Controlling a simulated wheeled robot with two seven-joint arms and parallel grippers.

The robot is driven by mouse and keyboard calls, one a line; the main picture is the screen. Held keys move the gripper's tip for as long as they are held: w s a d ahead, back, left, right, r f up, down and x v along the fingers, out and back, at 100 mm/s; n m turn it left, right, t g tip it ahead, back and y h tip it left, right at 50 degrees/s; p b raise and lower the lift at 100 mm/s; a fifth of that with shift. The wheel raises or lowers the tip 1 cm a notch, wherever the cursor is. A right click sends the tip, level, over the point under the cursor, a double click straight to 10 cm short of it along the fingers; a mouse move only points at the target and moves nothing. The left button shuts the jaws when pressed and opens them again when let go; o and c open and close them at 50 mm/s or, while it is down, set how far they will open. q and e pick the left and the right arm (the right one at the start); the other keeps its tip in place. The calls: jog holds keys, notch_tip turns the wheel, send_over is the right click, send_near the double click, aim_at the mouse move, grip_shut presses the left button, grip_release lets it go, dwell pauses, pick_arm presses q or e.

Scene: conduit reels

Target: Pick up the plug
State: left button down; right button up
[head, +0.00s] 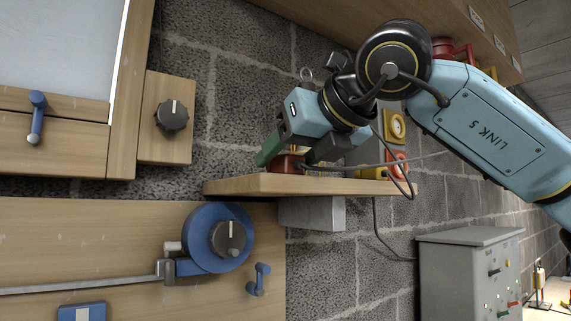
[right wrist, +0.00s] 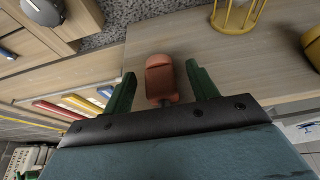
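The plug (right wrist: 160,76) is a small reddish-brown piece with a rounded end and a dark stem. It lies on or just above the wooden shelf (right wrist: 150,42) in the right wrist view. My right gripper (right wrist: 161,90) is open, with its green fingers on either side of the plug and a visible gap on both sides. In the head view a dark red piece (head: 288,163), which seems to be the plug, shows beside a green finger at the shelf (head: 245,185). My gripper partly hides it. My left gripper is not in view.
A yellow wire-like holder (right wrist: 235,15) and another yellow item (right wrist: 313,47) stand farther along the shelf. A blue reel (head: 190,240) is on the panel below left. A grey control cabinet (head: 450,275) stands at lower right. A dark cable hangs by the shelf.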

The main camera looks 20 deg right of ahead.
jog(key=c, duration=1)
jog(key=shift+r, duration=0.1)
notch_tip(320, 180, up, 10)
jog(key=shift+f+p, duration=0.1)
jog(key=shift+p, duration=0.9)
